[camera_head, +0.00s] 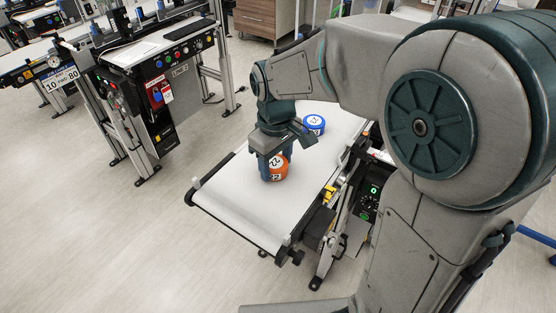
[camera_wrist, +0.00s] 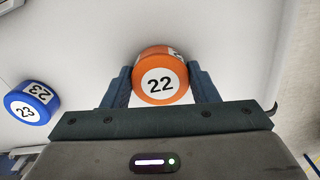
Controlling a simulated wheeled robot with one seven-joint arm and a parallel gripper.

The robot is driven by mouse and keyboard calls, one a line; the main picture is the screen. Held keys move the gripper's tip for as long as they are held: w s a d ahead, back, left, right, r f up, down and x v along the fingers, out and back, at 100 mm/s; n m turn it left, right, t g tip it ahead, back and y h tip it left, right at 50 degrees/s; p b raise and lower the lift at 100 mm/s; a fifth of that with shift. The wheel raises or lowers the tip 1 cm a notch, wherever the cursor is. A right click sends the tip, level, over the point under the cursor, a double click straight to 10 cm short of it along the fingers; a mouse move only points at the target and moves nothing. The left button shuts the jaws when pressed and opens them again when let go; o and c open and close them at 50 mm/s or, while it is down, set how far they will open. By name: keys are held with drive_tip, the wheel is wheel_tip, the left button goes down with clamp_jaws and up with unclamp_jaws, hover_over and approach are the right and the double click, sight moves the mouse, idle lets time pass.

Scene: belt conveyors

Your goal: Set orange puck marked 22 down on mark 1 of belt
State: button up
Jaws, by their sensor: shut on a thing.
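The orange puck marked 22 (camera_head: 277,169) is at the near part of the white belt (camera_head: 240,199) in the head view. It also shows in the wrist view (camera_wrist: 160,84), upright with its number facing the camera. My gripper (camera_head: 271,172) is shut on it, one finger on each side, as the wrist view (camera_wrist: 162,85) shows. The puck is at or close above the belt surface; I cannot tell whether it touches. No mark 1 can be made out on the belt in either view.
A blue puck marked 23 (camera_head: 314,124) stands farther back on the same belt, and also shows in the wrist view (camera_wrist: 31,103). A control box with a green display (camera_head: 371,195) is at the belt's right side. Another conveyor station (camera_head: 150,75) stands to the left across open floor.

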sight(276, 163)
drive_tip(key=o, duration=1)
wheel_tip(276, 163, up, 12)
drive_tip(key=s+d+f+m+t, duration=0.1)
drive_tip(key=s+d+f+m, duration=0.2)
drive_tip(key=s+d, duration=0.1)
drive_tip(key=s+d+f+m+t, duration=0.1)
drive_tip(key=s+d+f+m, duration=0.1)
drive_tip(key=s+d+f, duration=0.1)
drive_tip(key=s+d+f+m+t, duration=0.1)
drive_tip(key=s+d+f+m, duration=0.1)
drive_tip(key=s+d, duration=0.3)
drive_tip(key=shift+s+d+f+m, duration=0.15)
drive_tip(key=shift+s+f+m, duration=0.2)
drive_tip(key=shift+m, duration=0.45)
drive_tip(key=shift+w, duration=0.15)
